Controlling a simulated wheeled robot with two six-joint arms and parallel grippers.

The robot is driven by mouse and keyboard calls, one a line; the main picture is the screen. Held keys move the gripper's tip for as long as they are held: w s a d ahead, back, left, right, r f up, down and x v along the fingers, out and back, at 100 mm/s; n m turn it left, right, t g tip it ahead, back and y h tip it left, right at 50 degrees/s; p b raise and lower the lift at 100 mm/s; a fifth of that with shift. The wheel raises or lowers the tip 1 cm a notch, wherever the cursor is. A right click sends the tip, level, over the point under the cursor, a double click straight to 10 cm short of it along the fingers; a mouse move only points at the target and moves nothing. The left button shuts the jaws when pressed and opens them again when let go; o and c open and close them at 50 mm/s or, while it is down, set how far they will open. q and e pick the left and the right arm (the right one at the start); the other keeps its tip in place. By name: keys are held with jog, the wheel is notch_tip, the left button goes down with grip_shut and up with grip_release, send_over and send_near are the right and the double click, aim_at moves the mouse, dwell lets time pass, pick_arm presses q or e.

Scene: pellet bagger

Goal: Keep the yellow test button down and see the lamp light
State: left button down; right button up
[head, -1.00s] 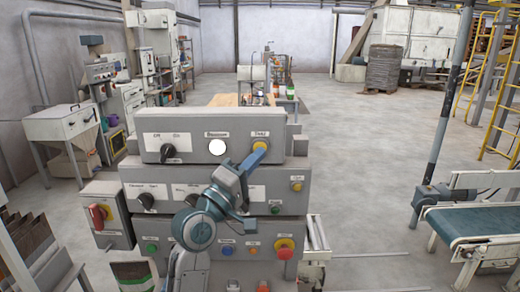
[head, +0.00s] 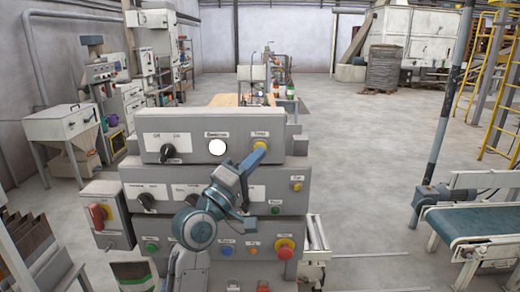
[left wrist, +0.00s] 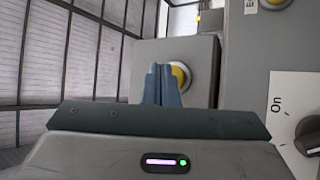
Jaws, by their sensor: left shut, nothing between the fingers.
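The yellow test button (head: 261,143) is at the right end of the top grey panel (head: 190,135). The round lamp (head: 217,147) sits left of it on the same panel and looks plain bright white. My left gripper (head: 256,154) is shut and empty, its blue fingertips at the button and covering part of it. In the left wrist view the shut fingers (left wrist: 163,85) overlap the yellow button (left wrist: 181,75), whose right side shows. The fingertips seem to touch it; how far it is pressed I cannot tell. My right gripper is out of view.
Black knobs (head: 169,152) sit on the panels at left. A second yellow button (head: 297,186), a green button (head: 275,210) and a red mushroom button (head: 285,248) are lower right. A conveyor (head: 480,218) stands at the right. The floor between is clear.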

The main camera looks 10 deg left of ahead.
pick_arm(q)
jog(key=shift+w+a, duration=0.1)
jog(key=shift+w, duration=0.25)
jog(key=shift+w+a, duration=0.1)
jog(key=shift+w, duration=0.3)
dwell(0.7)
jog(key=shift+s, duration=0.1)
dwell(1.6)
jog(key=shift+s+d+p, duration=0.2)
jog(key=shift+s+p, duration=0.1)
jog(key=shift+s, duration=0.45)
jog(key=s, duration=0.2)
jog(key=s+d+p, duration=0.1)
jog(key=s, duration=0.1)
jog(key=shift+s+d, duration=0.1)
jog(key=shift+s, duration=0.3)
